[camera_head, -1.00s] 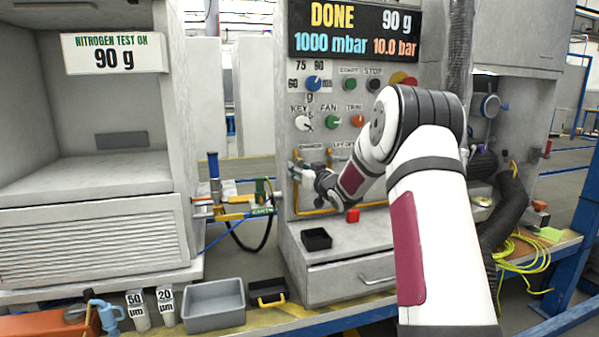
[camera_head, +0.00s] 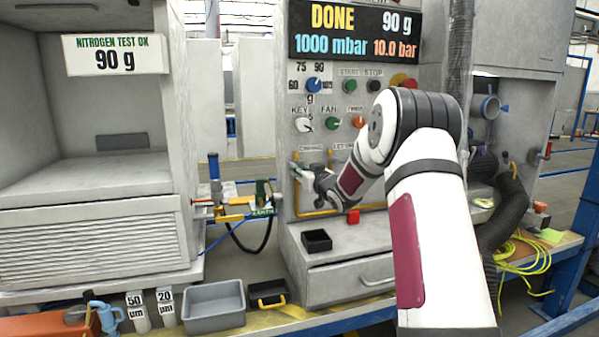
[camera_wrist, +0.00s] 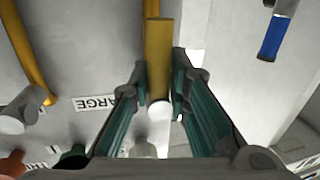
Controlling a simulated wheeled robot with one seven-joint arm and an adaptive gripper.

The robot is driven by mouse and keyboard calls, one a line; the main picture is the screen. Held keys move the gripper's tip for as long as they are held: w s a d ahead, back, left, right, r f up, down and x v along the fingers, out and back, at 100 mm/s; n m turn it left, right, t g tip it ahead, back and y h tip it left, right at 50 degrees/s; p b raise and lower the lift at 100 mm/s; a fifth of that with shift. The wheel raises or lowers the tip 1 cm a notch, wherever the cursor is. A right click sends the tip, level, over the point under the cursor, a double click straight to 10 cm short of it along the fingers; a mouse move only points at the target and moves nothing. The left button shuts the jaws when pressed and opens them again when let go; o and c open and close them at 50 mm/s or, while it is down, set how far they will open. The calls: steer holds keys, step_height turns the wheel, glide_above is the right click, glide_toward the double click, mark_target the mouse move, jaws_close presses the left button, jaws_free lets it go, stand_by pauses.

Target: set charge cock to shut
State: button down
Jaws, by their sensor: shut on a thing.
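The charge cock shows in the wrist view as a yellow bar with a pale round end (camera_wrist: 158,52) between my fingers. My gripper (camera_wrist: 160,78) is shut on it, with one green-grey finger on each side. A white label reading "ARGE" (camera_wrist: 95,103) is on the panel to the left, partly cut off by my finger. In the head view my gripper (camera_head: 297,171) is at the left edge of the panel, below the key switch. There my fingers hide most of the cock, and its exact angle cannot be told.
The display (camera_head: 355,32) reads DONE, 90 g, 1000 mbar and 10.0 bar. Below it are several knobs, with the key switch (camera_head: 303,125) nearest above my gripper. Yellow pipes (camera_wrist: 30,50) run beside the cock.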

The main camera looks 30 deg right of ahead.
steer(key=shift+s+d+n, duration=0.1)
steer(key=shift+d+n, duration=0.2)
steer(key=shift+s+d+r+n+g+h+b, duration=0.1)
steer(key=shift+d+r+n+g+h+b, duration=0.3)
steer(key=shift+n+b, duration=1.55)
steer(key=shift+s+d+r+n+g+h+b, duration=0.2)
steer(key=shift+r+n+g+h+b, duration=0.45)
steer(key=shift+n, duration=2.25)
steer(key=shift+d+r+n+g+h+b, duration=0.15)
steer(key=shift+d+n+g+h+b, duration=0.2)
steer(key=shift+n+b, duration=1.65)
steer(key=shift+r+n+p, duration=0.1)
steer(key=shift+n+p, duration=0.25)
steer(key=shift+n, duration=0.2)
steer(key=c, duration=1.6)
jaws_free()
steer(key=shift+o, duration=0.2)
steer(key=shift+w+a, duration=0.1)
steer(key=shift+f, duration=0.2)
